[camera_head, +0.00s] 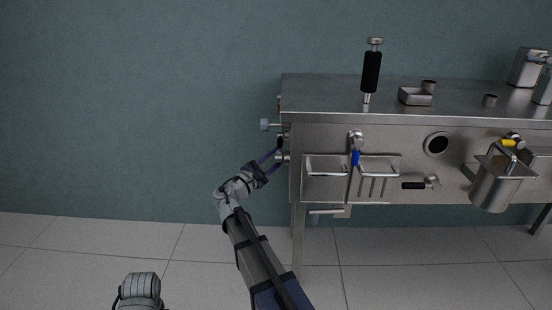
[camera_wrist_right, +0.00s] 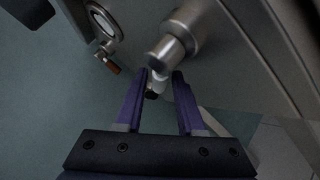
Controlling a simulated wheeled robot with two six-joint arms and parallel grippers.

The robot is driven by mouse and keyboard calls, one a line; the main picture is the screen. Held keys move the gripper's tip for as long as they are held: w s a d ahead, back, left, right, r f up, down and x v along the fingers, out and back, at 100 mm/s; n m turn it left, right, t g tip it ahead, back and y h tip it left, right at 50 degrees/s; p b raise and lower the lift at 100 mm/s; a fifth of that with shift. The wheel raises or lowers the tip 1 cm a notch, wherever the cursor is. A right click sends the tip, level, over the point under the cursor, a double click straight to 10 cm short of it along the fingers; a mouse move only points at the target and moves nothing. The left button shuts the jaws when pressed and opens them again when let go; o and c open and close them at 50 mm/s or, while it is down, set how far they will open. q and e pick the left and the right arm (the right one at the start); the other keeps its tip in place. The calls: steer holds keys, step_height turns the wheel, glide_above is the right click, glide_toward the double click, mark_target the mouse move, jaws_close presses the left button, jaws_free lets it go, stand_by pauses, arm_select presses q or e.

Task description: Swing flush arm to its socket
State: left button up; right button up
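A short arm with a black tip (camera_wrist_right: 152,94) juts from a metal round fitting (camera_wrist_right: 170,47) on the bench's left end in the right wrist view; I cannot tell for sure that it is the flush arm. My right gripper (camera_wrist_right: 161,76) has its two purple fingers spread on either side of this arm, and I see no firm grip on it. In the head view my right gripper (camera_head: 277,148) is at the bench's left end, beside a fitting (camera_head: 281,157). The socket cannot be made out. My left gripper is out of the picture.
The steel bench (camera_head: 320,95) fills the right side. A knob (camera_head: 265,125) sticks out from its left end.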

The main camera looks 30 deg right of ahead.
steer(key=b+v, duration=0.1)
steer(key=v, duration=0.6)
steer(key=shift+a, duration=0.2)
steer(key=shift+s, duration=0.1)
